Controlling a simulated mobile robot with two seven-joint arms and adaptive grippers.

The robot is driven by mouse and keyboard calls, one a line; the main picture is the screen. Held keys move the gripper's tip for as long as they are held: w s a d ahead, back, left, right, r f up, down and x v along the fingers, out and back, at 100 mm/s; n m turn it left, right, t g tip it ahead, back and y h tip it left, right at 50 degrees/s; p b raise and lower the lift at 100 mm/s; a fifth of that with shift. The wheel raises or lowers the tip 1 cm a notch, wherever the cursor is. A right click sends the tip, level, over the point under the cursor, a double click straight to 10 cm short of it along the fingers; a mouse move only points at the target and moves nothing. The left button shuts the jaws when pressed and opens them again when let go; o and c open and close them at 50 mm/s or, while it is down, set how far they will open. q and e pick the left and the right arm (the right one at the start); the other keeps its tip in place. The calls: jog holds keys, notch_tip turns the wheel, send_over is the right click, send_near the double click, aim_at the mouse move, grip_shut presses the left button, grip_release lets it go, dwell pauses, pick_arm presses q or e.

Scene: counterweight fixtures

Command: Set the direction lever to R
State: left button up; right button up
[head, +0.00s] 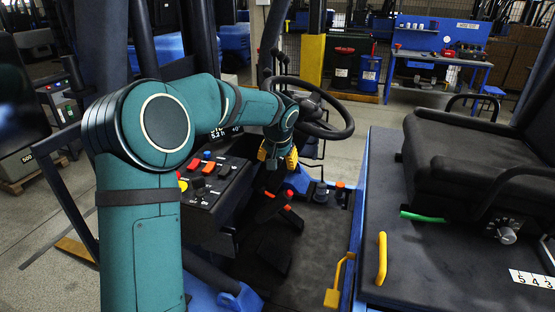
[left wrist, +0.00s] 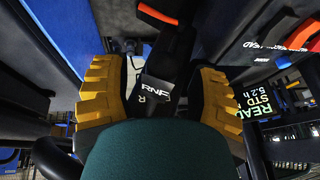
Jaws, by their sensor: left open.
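My left gripper (head: 278,156) is open, with its yellow fingers below the steering wheel (head: 340,128) in the head view. In the left wrist view the gripper (left wrist: 156,85) has a finger on each side of a black part (left wrist: 155,88) marked "RNF", with a separate "R" below. A black lever (left wrist: 180,45) rises from near this marking, beside an orange-red piece (left wrist: 155,15). I cannot tell whether the fingers touch the lever or which letter it is set to. In the head view I cannot make out the lever near the fingers. My right gripper is not in view.
A console (head: 215,190) with red, orange and yellow controls stands left of the gripper. Pedals and orange-tipped black parts (head: 280,207) are below it. A black seat (head: 470,150) and yellow handle (head: 381,258) are to the right. A blue workbench (head: 440,57) stands farther back.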

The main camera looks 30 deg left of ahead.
pick_arm(q)
grip_shut()
jog(key=d+n+b, duration=0.1)
jog(key=b, duration=0.1)
jog(key=w+d+f+n+y+b, duration=0.1)
jog(key=d+b, duration=0.1)
jog(key=b, duration=0.1)
jog(key=d+f+n+b, duration=0.1)
jog(key=n+b, duration=0.1)
jog(key=b, duration=0.1)
jog(key=shift+w+d+f+y, duration=0.1)
jog(key=shift+w+d+y, duration=0.1)
jog(key=shift+w+y, duration=0.2)
